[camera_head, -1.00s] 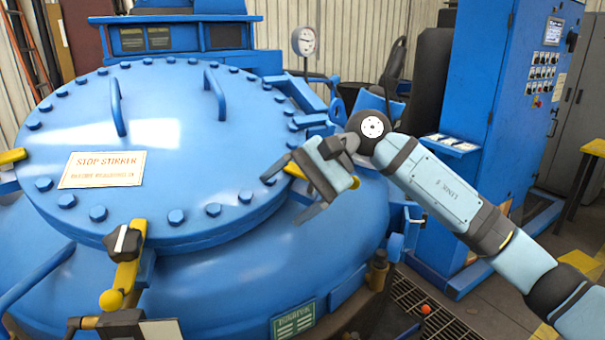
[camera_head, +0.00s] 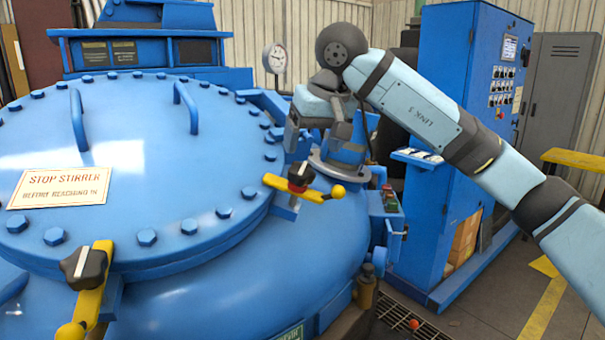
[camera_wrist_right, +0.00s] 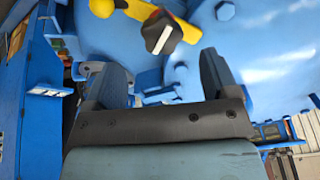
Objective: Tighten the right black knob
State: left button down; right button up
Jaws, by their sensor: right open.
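The right black knob (camera_head: 300,177) sits on a yellow clamp bar (camera_head: 277,182) at the right edge of the blue lid. The knob has a pale stripe and a reddish part shows near it. My right gripper (camera_head: 316,140) is open and empty, pointing down, just above and behind the knob in the head view. In the right wrist view the knob (camera_wrist_right: 160,36) appears beyond the open fingers (camera_wrist_right: 160,68), roughly centred between them and apart from them. My left gripper is out of view.
Another black knob (camera_head: 86,266) on a yellow bar stands at the lid's front. The blue lid (camera_head: 150,190) carries bolts, two handles and a warning sign (camera_head: 60,188). A pressure gauge (camera_head: 275,58) stands behind. A blue control cabinet (camera_head: 450,120) is at the right.

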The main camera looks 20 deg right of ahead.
aim_at(304, 170)
jog(key=x, duration=0.7)
jog(key=shift+w+a+f, duration=0.1)
jog(key=shift+w+f, duration=0.05)
jog(key=shift+f, duration=0.2)
jog(key=shift+c, duration=0.6)
jog(key=c, duration=0.8)
